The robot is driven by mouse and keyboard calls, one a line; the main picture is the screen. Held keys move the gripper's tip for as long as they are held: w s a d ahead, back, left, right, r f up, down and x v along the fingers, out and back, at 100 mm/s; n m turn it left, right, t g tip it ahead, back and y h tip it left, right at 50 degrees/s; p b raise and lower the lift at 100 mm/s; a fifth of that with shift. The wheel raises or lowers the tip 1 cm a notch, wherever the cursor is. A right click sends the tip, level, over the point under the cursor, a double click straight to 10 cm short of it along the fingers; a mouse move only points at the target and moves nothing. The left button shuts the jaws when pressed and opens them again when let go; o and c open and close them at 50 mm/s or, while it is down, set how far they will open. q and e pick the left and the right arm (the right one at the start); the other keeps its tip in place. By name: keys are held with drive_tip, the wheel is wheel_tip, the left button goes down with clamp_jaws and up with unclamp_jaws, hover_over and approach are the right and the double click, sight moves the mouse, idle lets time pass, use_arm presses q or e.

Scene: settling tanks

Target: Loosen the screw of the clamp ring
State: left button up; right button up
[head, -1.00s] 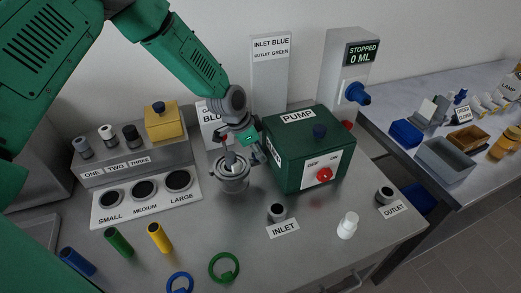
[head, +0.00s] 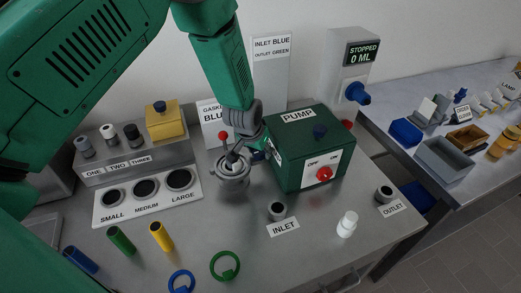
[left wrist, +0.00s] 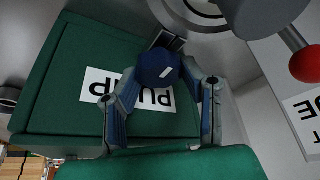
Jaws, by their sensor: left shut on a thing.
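The clamp ring (head: 232,181) is a grey metal ring around a round fitting on the bench, left of the green pump box; part of it also shows at the top of the left wrist view (left wrist: 205,12). Its screw has a blue knob (left wrist: 157,68) with a white mark. My left gripper (head: 257,152) is beside the ring, between it and the pump box. In the left wrist view its two fingers are closed on the blue knob. In the head view the gripper hides the knob. My right gripper is not in view.
The green pump box (head: 300,160) stands close on the right of my left gripper. A red-ball lever (head: 223,137) rises beside the ring. A hole board (head: 146,197) lies to the left. The inlet stub (head: 277,210) is in front. Green (head: 225,266) and blue rings lie near the front edge.

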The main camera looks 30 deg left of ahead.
use_arm(q)
drive_tip(key=shift+s+f+n, duration=0.15)
drive_tip(key=shift+s+n, duration=0.05)
drive_tip(key=shift+n, duration=0.2)
drive_tip(key=o, duration=0.9)
drive_tip(key=shift+c, duration=0.2)
drive_tip(key=shift+w, duration=0.1)
drive_tip(key=shift+r, duration=0.25)
drive_tip(key=v, duration=1.1)
drive_tip(key=shift+d, duration=0.2)
drive_tip(key=shift+r, duration=0.1)
